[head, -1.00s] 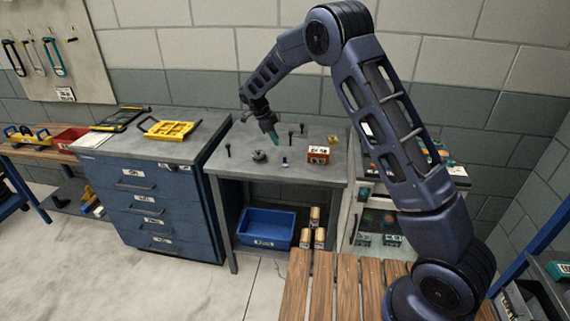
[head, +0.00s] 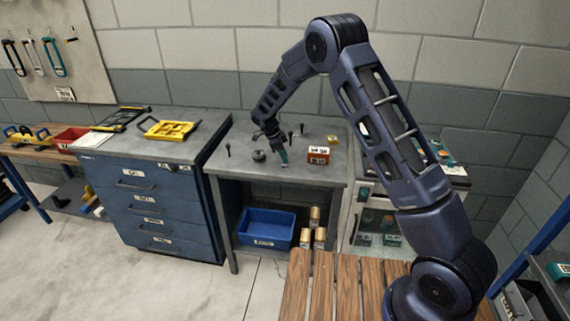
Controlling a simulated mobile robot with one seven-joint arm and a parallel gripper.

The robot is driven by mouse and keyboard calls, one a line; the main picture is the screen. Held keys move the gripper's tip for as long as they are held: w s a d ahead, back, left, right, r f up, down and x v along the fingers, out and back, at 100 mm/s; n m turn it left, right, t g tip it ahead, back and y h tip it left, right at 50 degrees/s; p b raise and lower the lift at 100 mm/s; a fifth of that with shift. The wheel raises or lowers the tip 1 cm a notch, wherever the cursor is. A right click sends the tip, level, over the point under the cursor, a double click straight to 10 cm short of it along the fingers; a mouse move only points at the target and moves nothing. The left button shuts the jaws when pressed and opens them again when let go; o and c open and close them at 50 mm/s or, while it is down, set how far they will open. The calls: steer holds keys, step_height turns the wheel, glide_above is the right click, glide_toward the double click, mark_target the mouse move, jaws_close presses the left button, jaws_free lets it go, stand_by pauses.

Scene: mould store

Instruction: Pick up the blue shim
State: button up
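My gripper (head: 284,160) points down over the grey bench top (head: 235,157), near its middle. Its teal-green fingers are at or just above the surface, too small here to show whether they are open or shut. I cannot make out the blue shim clearly; a small bluish piece that lay on this spot is now mostly or wholly covered by my gripper. I cannot tell whether the fingers touch it.
A red box with a white label (head: 318,155) stands close right of my gripper. A dark round part (head: 259,156) lies to the left, with several dark upright pins around. A yellow item (head: 333,140) is behind. A blue bin (head: 266,228) sits below.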

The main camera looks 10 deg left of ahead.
jaws_close()
